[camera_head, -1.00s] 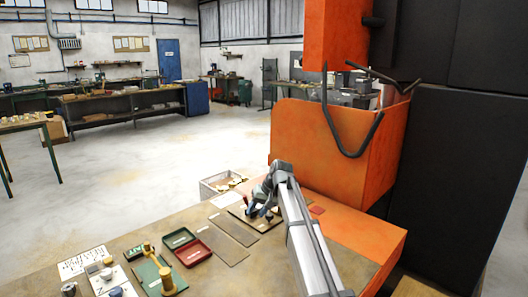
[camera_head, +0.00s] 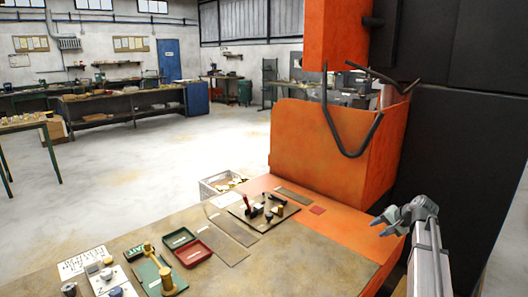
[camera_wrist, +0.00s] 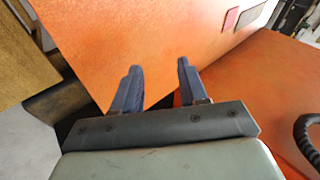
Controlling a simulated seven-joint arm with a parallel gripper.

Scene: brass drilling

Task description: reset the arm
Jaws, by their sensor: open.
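My gripper (camera_head: 386,220) is at the right of the head view, above the right end of the orange machine table (camera_head: 340,235). In the wrist view my gripper (camera_wrist: 158,80) shows two dark blue fingers standing apart, with nothing between them. The orange surface lies beyond the fingertips. The fixture plate (camera_head: 262,222), with a red-handled clamp and a small brass part, lies on the bench to the left of my gripper and apart from it.
A green tray and a red tray (camera_head: 194,254), a green plate with a brass stand (camera_head: 168,280) and white cards lie at the bench's left. A crate (camera_head: 222,184) stands behind the bench. The orange machine housing (camera_head: 325,150) rises at the back.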

